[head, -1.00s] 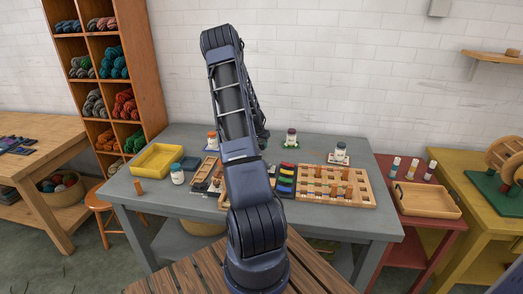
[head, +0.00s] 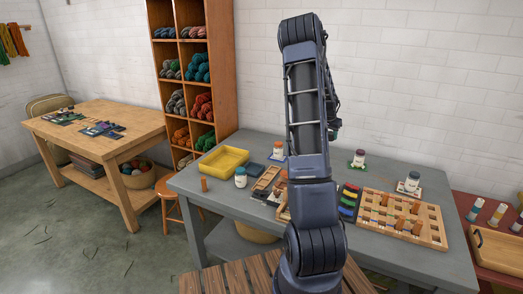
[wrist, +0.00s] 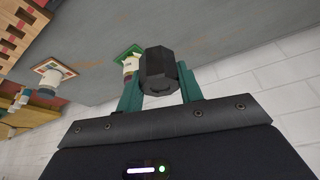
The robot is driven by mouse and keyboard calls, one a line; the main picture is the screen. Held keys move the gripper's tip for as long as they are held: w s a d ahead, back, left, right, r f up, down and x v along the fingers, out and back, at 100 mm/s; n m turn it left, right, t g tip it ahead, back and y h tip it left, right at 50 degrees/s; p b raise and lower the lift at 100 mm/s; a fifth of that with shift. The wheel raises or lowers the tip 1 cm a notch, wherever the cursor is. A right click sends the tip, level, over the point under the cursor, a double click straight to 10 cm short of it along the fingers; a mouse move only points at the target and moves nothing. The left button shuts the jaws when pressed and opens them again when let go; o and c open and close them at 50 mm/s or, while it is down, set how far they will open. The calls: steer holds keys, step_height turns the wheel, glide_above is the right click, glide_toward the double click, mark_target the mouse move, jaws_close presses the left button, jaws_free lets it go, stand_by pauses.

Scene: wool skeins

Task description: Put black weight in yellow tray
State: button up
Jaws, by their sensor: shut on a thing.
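In the wrist view, my gripper (wrist: 160,92) is shut on the black weight (wrist: 158,70), a dark faceted block held between two green fingers. In the head view my arm hides most of the gripper; only a bit of green shows beside the arm (head: 333,134), and the weight cannot be made out there. The yellow tray (head: 206,173) stands at the left end of the grey table and looks empty. My gripper is well to the right of the tray, above the back of the table.
A white jar (head: 240,178) and an orange-brown peg (head: 204,185) stand near the tray. A jar on a green mat (head: 357,159) and another jar (head: 411,183) stand at the back right. A wooden pegboard (head: 402,218) lies on the right. A skein shelf (head: 225,80) stands behind.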

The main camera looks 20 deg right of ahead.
steer(key=w+a+n, duration=0.2)
steer(key=w+a, duration=0.7)
steer(key=a, duration=0.3)
steer(key=n+t+y, duration=0.2)
steer(key=n, duration=0.4)
glide_above(221, 168)
steer(key=f, duration=1.3)
steer(key=s+f, duration=0.1)
steer(key=f, duration=0.5)
steer(key=shift+a+f, duration=0.15)
steer(key=shift+f, duration=0.1)
steer(key=o, duration=1.3)
steer(key=shift+c, duration=0.2)
